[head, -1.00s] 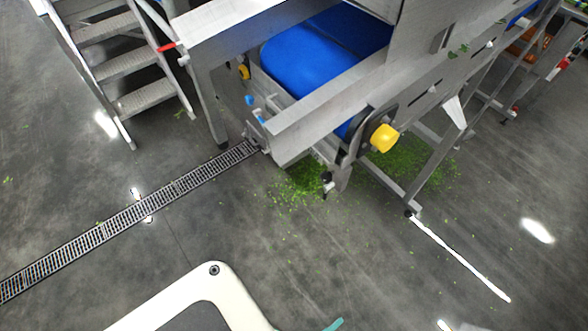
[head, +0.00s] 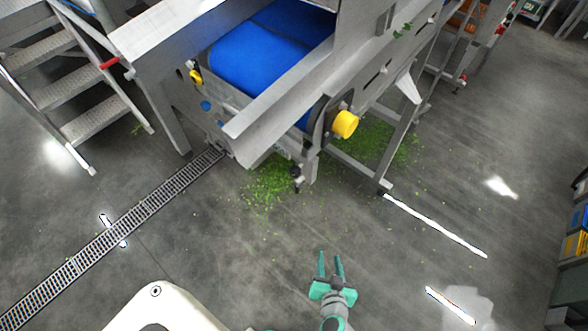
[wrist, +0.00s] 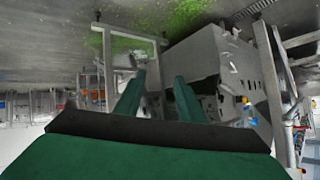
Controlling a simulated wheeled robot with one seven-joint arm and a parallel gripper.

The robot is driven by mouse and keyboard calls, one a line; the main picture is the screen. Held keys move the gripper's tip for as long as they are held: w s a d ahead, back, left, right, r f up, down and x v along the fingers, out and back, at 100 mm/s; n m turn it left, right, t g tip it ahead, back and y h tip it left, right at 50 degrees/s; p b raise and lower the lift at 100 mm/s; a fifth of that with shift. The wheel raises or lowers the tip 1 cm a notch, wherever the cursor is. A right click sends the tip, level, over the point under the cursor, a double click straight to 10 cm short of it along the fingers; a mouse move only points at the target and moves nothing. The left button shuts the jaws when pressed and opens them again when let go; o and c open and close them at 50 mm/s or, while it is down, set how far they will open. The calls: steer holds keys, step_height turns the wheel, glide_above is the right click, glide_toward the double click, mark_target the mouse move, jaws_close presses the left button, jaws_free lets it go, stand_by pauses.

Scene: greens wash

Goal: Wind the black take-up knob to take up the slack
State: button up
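A small black knob (head: 295,172) shows at the lower front corner of the conveyor frame, near the frame's foot. It is small in the head view, and I cannot make it out surely in the wrist view. The blue conveyor belt (head: 262,58) lies above and behind it; I cannot tell how slack it is. My green gripper (head: 330,264) is in front of the machine, below the knob in the picture and well apart from it. Its two fingers (wrist: 158,90) are spread, with nothing between them.
A yellow knob (head: 345,124) sticks out of the machine's side. Metal steps (head: 75,80) stand at the left. A floor drain grate (head: 125,232) runs toward the machine. Green scraps (head: 268,185) lie under the frame. The floor before the machine is clear.

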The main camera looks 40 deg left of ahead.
steer(key=w+a+r+n+g+y, duration=0.1)
steer(key=w+a+r+n+y, duration=0.2)
steer(key=w+a, duration=0.2)
steer(key=n+g+y, duration=0.7)
steer(key=n+y, duration=0.1)
steer(key=n, duration=0.2)
glide_toward(299, 173)
steer(key=a, duration=1.1)
steer(key=shift+w+a+f, duration=0.15)
steer(key=shift+w+a, duration=0.2)
steer(key=shift+w, duration=0.05)
jaws_close()
